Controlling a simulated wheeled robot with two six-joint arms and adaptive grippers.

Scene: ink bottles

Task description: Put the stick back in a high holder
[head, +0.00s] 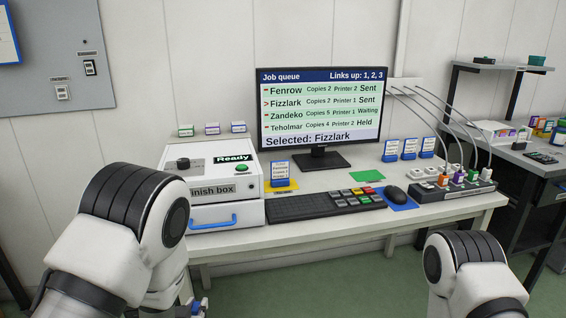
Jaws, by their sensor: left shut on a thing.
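My left gripper (197,308) shows only in part at the bottom edge, below my left arm and in front of the desk. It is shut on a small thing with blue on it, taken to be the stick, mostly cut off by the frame.
The white desk (230,242) carries the finish box (212,165), a monitor (320,120), a keyboard (325,202), a mouse (394,194) and a cabled hub (455,188). Blue cards (409,149) stand at the back right. A card (280,171) stands on a yellow base. A dark shelf is at right.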

